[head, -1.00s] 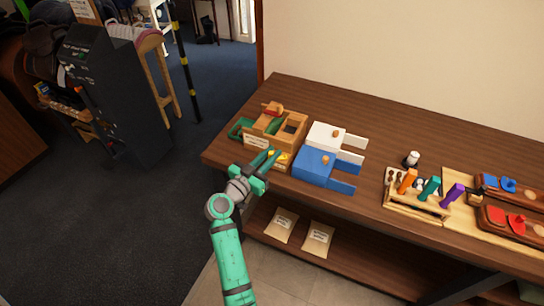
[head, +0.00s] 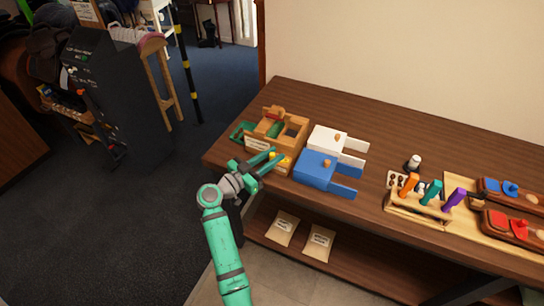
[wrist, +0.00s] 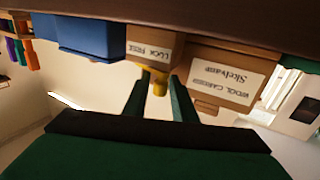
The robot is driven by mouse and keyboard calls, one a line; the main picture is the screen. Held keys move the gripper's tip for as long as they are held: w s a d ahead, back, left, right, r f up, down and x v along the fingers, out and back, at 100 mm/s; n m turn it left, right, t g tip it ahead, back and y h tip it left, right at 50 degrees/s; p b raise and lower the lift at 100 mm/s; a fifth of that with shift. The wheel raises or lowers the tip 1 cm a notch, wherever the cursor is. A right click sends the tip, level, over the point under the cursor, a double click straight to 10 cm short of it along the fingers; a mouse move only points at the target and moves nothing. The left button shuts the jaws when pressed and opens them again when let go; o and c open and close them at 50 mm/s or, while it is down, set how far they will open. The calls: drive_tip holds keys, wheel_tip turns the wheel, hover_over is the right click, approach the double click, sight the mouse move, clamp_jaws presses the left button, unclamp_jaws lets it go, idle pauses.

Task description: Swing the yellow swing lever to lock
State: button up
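The yellow swing lever (wrist: 160,84) shows in the wrist view, where the scene appears upside down. It sticks out from a small wooden box face with a lock/free label (wrist: 150,51). In the head view the yellow lever (head: 274,155) is small and partly hidden by my fingers at the table's front edge. My gripper (head: 270,162) is open, its green fingers pointing at the box. In the wrist view my gripper (wrist: 157,90) has one finger on each side of the lever, with gaps visible. I cannot tell whether either finger touches it.
A wooden tray box (head: 294,124) with a label stands behind the lever. A blue box (head: 313,168) and a white box (head: 326,140) stand to its right. Further right is a rack with coloured handles (head: 418,208). Two packets (head: 320,242) lie on the lower shelf.

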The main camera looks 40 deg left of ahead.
drive_tip(key=shift+o, duration=0.7)
drive_tip(key=s+a, duration=0.1)
drive_tip(key=s, duration=0.9)
drive_tip(key=shift+s+a, duration=0.3)
drive_tip(key=shift+a, duration=0.1)
